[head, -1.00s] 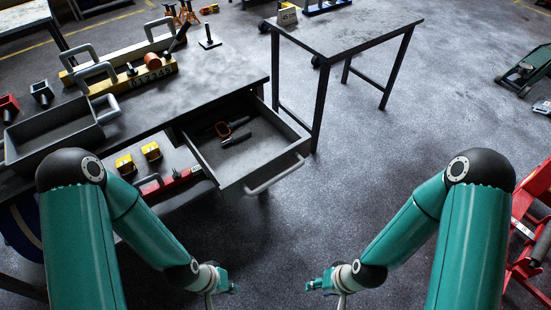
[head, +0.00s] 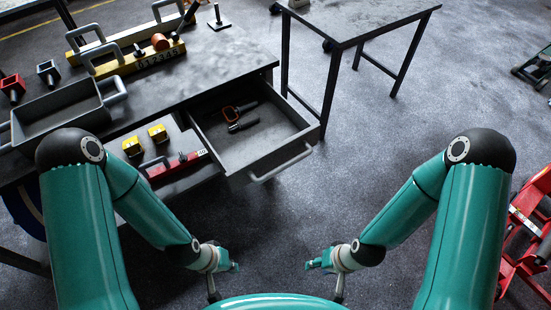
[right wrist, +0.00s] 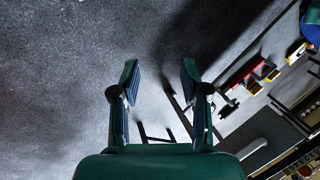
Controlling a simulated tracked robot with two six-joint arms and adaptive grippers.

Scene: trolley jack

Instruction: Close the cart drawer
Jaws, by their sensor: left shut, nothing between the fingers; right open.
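The cart drawer (head: 228,162) is pulled out from under the right end of the cart's dark top (head: 215,70). Its light bar handle (head: 281,164) is on the front panel, facing toward the lower right. An orange-and-black tool (head: 238,112) and a dark tool (head: 243,125) lie inside. My left gripper (head: 234,262) is below the drawer in the head view, shut and empty, apart from the handle. My right gripper (head: 312,262) is to its right, also apart from the drawer. In the right wrist view its two fingers (right wrist: 158,80) are spread with nothing between them.
A grey bin (head: 62,108), yellow bars with handles (head: 130,62) and small parts stand on the cart. Yellow blocks and a red tool (head: 178,165) lie on the lower shelf. A second table (head: 365,20) stands behind the drawer. Red equipment (head: 525,235) is at right. Floor before the drawer is clear.

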